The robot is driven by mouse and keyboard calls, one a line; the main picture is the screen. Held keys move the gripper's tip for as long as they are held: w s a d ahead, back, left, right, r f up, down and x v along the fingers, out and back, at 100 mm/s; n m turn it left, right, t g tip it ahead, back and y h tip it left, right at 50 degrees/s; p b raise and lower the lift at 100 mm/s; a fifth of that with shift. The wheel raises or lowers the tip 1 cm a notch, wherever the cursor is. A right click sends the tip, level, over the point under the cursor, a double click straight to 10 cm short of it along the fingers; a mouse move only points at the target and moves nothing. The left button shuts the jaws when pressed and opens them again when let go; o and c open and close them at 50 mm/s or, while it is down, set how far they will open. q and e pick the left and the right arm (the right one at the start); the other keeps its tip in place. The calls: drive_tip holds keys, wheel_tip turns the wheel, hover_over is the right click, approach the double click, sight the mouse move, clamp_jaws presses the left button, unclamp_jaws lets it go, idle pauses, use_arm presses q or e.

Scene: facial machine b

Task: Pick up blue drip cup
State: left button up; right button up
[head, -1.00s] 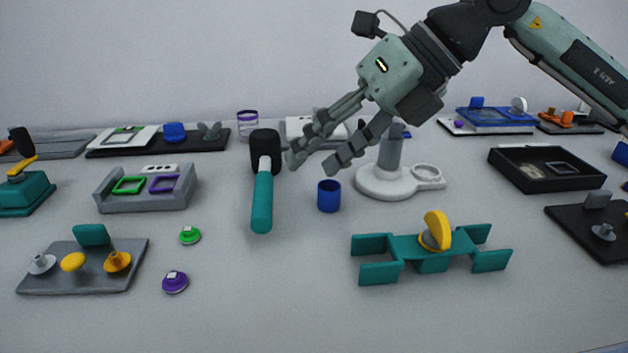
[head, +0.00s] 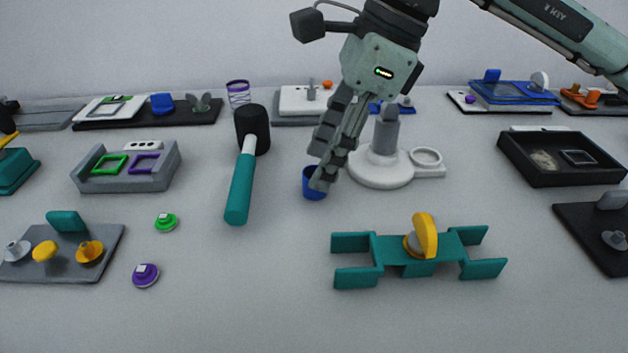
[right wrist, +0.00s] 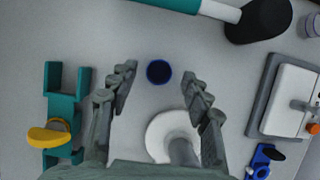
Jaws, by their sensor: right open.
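The blue drip cup (head: 313,187) is a small dark-blue open cylinder standing upright on the table, just left of the white round stand. In the head view the fingers of my right gripper (head: 318,168) hang over it and hide part of it. In the right wrist view the cup (right wrist: 159,72) shows between the two open fingers and a little beyond the tips (right wrist: 159,84), with clear gaps on both sides. The right gripper is open and holds nothing. My left gripper is not in view.
The white stand (head: 372,171) with a grey post is close right of the cup. A hammer-like tool (head: 241,185) with a teal handle lies to the left. A teal bracket (head: 390,247) with a yellow knob is in front. Table between is bare.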

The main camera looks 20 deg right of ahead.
sight(305, 191)
drive_tip(key=shift+x, duration=1.55)
drive_tip(key=shift+s, duration=0.1)
drive_tip(key=shift+c, duration=0.4)
drive_tip(key=c, duration=0.8)
drive_tip(key=shift+r, duration=0.55)
wheel_tip(305, 191, up, 3)
drive_tip(key=shift+f, duration=0.2)
drive_tip(key=a+r, duration=0.2)
drive_tip(key=a, duration=0.2)
drive_tip(key=a+r, duration=0.3)
drive_tip(key=s+a+r, duration=0.1)
drive_tip(key=a+r, duration=0.1)
drive_tip(key=a, duration=0.2)
drive_tip(key=shift+a+r, duration=0.15)
drive_tip(key=shift+a, duration=0.15)
